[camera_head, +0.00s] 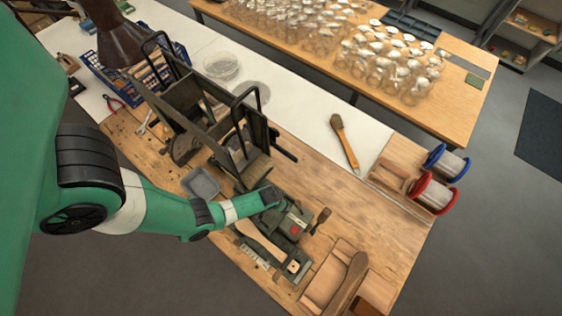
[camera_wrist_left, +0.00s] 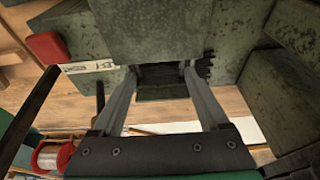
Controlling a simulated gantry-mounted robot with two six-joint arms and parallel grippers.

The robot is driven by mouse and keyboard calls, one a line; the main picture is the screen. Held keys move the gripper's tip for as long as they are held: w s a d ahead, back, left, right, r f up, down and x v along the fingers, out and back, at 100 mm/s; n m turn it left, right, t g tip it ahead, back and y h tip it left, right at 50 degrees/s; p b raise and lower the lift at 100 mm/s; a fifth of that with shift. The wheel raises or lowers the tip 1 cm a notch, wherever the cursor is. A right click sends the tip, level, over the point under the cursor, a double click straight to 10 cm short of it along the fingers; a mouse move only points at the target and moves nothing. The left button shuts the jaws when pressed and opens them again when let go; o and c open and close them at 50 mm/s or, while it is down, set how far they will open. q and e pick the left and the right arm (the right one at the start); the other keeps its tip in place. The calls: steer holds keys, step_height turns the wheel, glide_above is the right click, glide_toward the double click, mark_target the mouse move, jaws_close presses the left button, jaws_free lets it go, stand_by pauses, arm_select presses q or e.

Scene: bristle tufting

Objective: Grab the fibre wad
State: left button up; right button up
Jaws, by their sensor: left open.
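My left gripper (camera_wrist_left: 160,72) is open, its two pale fingers spread at the green machine (camera_wrist_left: 150,30). A dark slot (camera_wrist_left: 168,75) in the machine lies between the fingertips. A small dark piece with a ragged edge (camera_wrist_left: 206,66) shows beside the right fingertip; I cannot tell whether it is the fibre wad. No wad is clearly seen between the fingers. In the head view my left arm reaches from the left to the green machine (camera_head: 296,222), and its wrist hides the fingertips. My right gripper is not in view.
A tall dark metal frame (camera_head: 215,125) stands just behind my left arm, beside a grey tray (camera_head: 201,184). A brush (camera_head: 345,142), a blue spool (camera_head: 447,162) and a red spool (camera_head: 434,193) lie to the right. A wooden block (camera_head: 335,280) is at the front edge.

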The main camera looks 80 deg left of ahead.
arm_select(q)
steer(key=shift+w+f, duration=0.1)
steer(key=shift+f, duration=0.35)
steer(key=c, duration=1.1)
steer(key=shift+r, duration=0.1)
